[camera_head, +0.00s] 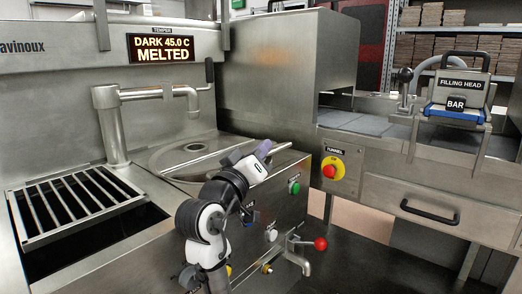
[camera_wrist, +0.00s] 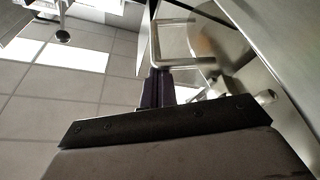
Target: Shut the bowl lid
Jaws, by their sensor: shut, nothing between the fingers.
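The steel bowl lid (camera_head: 190,154) looks like a round plate on the bowl top, left of my gripper. I cannot tell from this view how far it is open. A pale bar (camera_head: 282,149) runs along its right side, partly hidden by my wrist. My gripper (camera_head: 264,148) is over the right edge of the bowl, its fingers pointing up and to the right. In the wrist view my dark fingers (camera_wrist: 155,88) are together and empty. A U-shaped metal handle (camera_wrist: 157,45) shows just beyond them, beside shiny steel; contact cannot be told.
A spout pipe (camera_head: 150,94) stands behind the bowl, with a grating (camera_head: 75,205) to the left. Buttons and a red-knobbed tap lever (camera_head: 320,243) are on the front panel right of my arm. The tunnel housing (camera_head: 275,75) rises behind.

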